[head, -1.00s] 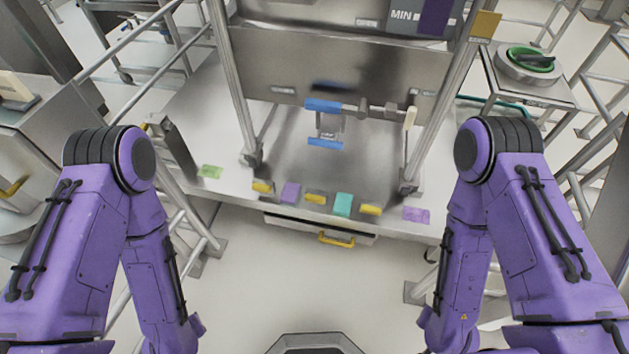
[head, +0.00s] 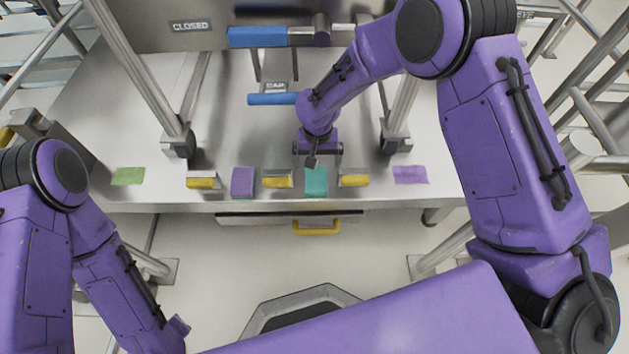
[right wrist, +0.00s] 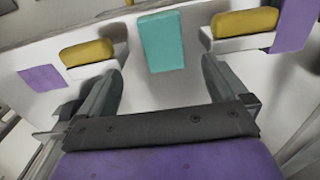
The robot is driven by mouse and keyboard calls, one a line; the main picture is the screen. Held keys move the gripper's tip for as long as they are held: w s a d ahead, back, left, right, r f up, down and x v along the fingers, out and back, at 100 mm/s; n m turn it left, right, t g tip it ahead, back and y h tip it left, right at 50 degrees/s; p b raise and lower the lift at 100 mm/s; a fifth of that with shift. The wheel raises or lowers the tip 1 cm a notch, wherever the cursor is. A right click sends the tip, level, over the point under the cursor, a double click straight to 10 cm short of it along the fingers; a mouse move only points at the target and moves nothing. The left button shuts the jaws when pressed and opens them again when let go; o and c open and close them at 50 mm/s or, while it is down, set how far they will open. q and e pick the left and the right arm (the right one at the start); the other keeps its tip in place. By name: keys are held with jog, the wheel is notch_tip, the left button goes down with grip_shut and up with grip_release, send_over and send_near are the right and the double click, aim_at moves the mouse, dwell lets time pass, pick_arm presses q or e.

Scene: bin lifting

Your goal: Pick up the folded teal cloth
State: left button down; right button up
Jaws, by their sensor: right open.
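The folded teal cloth (head: 316,182) lies at the front edge of the steel table, between two yellow-and-white blocks. In the right wrist view the teal cloth (right wrist: 160,42) is ahead, centred between the two fingers. My right gripper (head: 312,160) is above the table, right by the back of the cloth in the head view. In the right wrist view my right gripper (right wrist: 161,68) is open, its fingers spread wider than the cloth, with nothing held. The head view shows my left arm at the lower left, but its gripper fingers are not visible.
Yellow-and-white blocks (head: 277,180) (head: 354,181) flank the cloth closely. A folded purple cloth (head: 243,182), a green patch (head: 128,176) and a flat purple patch (head: 410,174) share the front edge. A blue-handled bar (head: 272,99) and metal posts (head: 401,112) stand behind.

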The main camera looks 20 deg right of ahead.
aim_at(316, 182)
jog(key=f+b, duration=0.1)
jog(key=f, duration=0.2)
jog(key=f+b, duration=0.1)
jog(key=f, duration=0.2)
jog(key=f+b, duration=0.1)
jog(key=f, duration=0.2)
jog(key=shift+s+a+f+b, duration=0.1)
jog(key=shift+a+f+b, duration=0.15)
jog(key=shift+f+b, duration=0.1)
pick_arm(q)
notch_tip(316, 182, down, 4)
jog(key=shift+a+r, duration=0.1)
pick_arm(e)
jog(key=shift+r, duration=0.15)
jog(key=c, duration=1.1)
jog(key=shift+r, duration=0.1)
